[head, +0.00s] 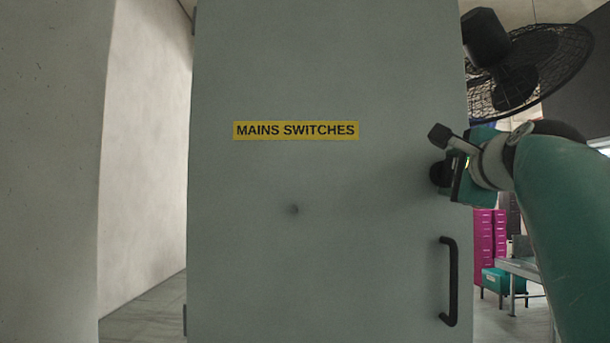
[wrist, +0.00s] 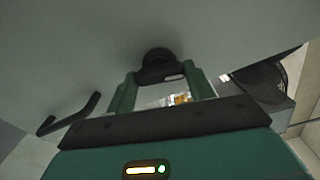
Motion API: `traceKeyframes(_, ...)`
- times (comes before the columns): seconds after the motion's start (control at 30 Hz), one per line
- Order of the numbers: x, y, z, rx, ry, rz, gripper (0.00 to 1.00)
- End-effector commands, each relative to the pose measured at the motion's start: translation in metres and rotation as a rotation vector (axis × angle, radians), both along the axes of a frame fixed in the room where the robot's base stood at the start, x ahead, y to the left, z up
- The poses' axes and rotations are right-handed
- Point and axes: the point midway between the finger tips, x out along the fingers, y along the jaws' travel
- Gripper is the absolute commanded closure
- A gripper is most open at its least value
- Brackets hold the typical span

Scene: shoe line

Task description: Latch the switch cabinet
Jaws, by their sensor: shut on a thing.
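The switch cabinet's grey door (head: 300,230) fills the middle of the head view, with a yellow "MAINS SWITCHES" label (head: 296,130). A black latch knob (head: 437,174) sits near the door's right edge. My gripper (head: 449,176) is at that knob, reaching in from the right. In the wrist view the round black knob (wrist: 157,57) shows between the two green fingers of my gripper (wrist: 163,82), which are shut on its black grip piece. My gripper partly hides the knob in the head view. I cannot tell whether the door is fully flush with the cabinet.
A black pull handle (head: 453,282) stands on the door below the knob, and it also shows in the wrist view (wrist: 68,116). A black fan (head: 530,65) is at upper right. Magenta drawers (head: 488,240) and a table (head: 525,268) stand behind. A pale wall (head: 145,150) is at left.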

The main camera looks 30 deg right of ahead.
Motion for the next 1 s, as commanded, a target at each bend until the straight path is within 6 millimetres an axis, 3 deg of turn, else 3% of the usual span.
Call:
traceKeyframes(0.37,0.0035,0.0005,0.0010,-0.219,0.127,0.004,0.70)
traceKeyframes(0.67,0.0032,0.0001,0.0011,-0.234,0.136,0.002,0.70)
traceKeyframes(0.7,0.0032,0.0001,0.0011,-0.234,0.136,0.002,0.41)
traceKeyframes(0.77,0.0031,0.0000,0.0009,-0.234,0.136,0.002,0.30)
traceKeyframes(0.8,0.0030,-0.0001,0.0009,-0.233,0.136,0.003,0.25)
traceKeyframes(1.0,0.0023,-0.0004,0.0006,-0.232,0.137,0.002,0.25)
